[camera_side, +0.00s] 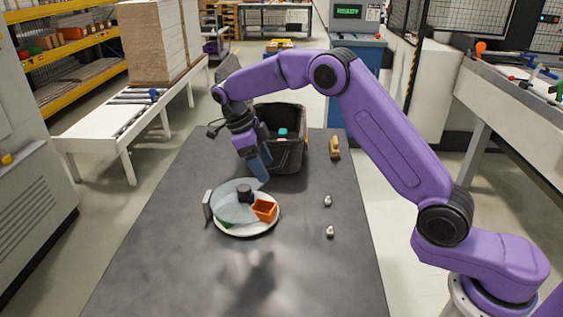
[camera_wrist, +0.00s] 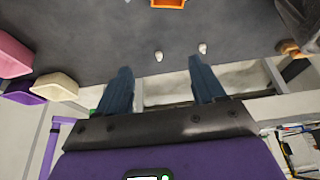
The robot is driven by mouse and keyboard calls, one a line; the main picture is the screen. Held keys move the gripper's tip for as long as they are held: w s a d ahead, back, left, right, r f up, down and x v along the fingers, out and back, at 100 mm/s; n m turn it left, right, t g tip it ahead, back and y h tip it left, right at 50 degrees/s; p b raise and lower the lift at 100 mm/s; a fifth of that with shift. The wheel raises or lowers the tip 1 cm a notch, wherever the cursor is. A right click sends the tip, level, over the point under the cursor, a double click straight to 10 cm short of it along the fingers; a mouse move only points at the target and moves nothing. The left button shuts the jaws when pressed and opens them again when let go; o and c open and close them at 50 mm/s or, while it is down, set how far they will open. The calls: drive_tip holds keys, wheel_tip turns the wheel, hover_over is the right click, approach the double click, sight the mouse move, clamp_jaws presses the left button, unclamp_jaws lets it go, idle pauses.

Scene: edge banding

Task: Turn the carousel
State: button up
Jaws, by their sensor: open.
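The carousel (camera_side: 262,228) is a round white plate on the dark table, with a grey cover (camera_side: 232,204) over much of it and a dark knob (camera_side: 245,192) at its middle. An orange open box (camera_side: 264,210) sits in the uncovered front right part. A bit of green (camera_side: 224,224) shows at the front left. My gripper (camera_side: 259,168) points down behind the carousel, near the black bin; whether it touches the cover's rear edge I cannot tell. In the wrist view its two blue fingers (camera_wrist: 162,85) are apart with nothing between them. The orange box (camera_wrist: 168,3) shows at the top edge.
The black bin (camera_side: 290,155) holds a teal item (camera_side: 283,132). A wooden-looking piece (camera_side: 334,147) lies right of it. Two small pale pegs (camera_side: 327,200) (camera_side: 330,232) stand right of the carousel. A grey upright plate (camera_side: 207,205) stands at its left. The front table is clear.

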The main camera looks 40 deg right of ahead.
drive_tip(key=s+d+r, duration=0.1)
drive_tip(key=s+r, duration=0.1)
drive_tip(key=s, duration=0.3)
drive_tip(key=shift+s+r, duration=0.3)
drive_tip(key=shift+s, duration=0.1)
